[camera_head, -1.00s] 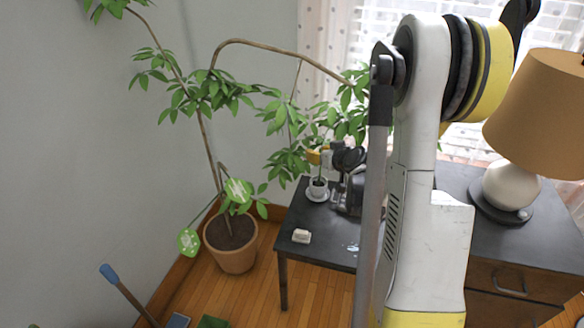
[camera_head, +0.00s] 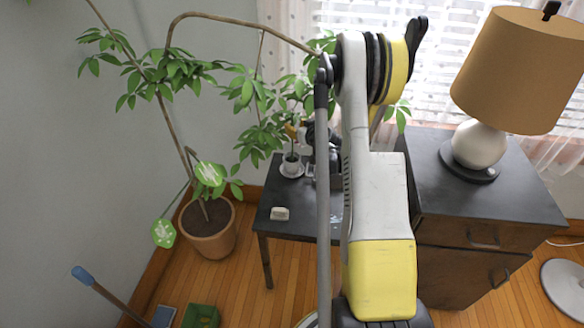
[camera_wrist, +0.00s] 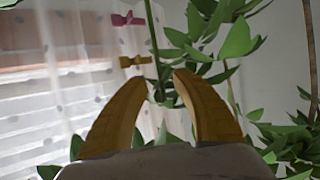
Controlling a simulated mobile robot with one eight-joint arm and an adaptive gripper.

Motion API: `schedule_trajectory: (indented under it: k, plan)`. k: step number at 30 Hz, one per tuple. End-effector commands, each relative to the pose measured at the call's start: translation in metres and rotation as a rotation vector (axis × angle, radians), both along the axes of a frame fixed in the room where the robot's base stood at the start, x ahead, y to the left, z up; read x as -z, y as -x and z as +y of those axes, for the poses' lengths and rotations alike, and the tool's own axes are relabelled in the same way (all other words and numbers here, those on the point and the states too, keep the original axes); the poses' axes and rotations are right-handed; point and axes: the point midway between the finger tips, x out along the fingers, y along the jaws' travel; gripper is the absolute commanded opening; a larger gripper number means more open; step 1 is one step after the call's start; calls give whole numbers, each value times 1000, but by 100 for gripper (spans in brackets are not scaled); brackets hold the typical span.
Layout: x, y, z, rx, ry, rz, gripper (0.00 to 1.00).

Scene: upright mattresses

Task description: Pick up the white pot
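The white pot (camera_head: 291,163) is small, holds a thin plant, and stands upright on a white saucer (camera_head: 291,172) on the black side table (camera_head: 275,227). My gripper (camera_head: 293,131) is mostly hidden by my arm in the head view. A yellow finger part shows just above the pot among the leaves. In the wrist view my gripper (camera_wrist: 159,76) has its two yellow fingers apart, with a green stem and leaves beyond and between the tips. The pot itself is not recognisable in the wrist view.
A small white block (camera_head: 279,213) lies on the side table's front. A large plant in a terracotta pot (camera_head: 210,231) stands to the left, its branches reaching over the table. A dark cabinet (camera_head: 455,215) with a lamp (camera_head: 482,145) stands right. A curtained window (camera_head: 420,60) is behind.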

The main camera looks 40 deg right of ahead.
Motion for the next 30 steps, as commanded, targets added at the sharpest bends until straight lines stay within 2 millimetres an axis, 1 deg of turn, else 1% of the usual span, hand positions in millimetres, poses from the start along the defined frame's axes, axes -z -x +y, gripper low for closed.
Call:
schedule_trajectory:
  k: [1, 4, 6, 11, 12, 14, 15, 26, 30]
  plan:
    - [10, -8, -1, -1, 1, 0, 32]
    - [13, -20, -5, -1, 0, 1, 32]
    - [13, -23, -6, -1, -1, 1, 32]
    - [11, -23, -6, 0, 0, 1, 32]
    - [11, -23, -6, 0, 0, 1, 25]
    - [11, -23, -6, 0, 0, 1, 7]
    - [11, -23, -6, 0, 0, 1, 0]
    - [10, -23, -6, 0, 0, 1, 0]
    - [6, -23, -6, 0, 0, 0, 0]
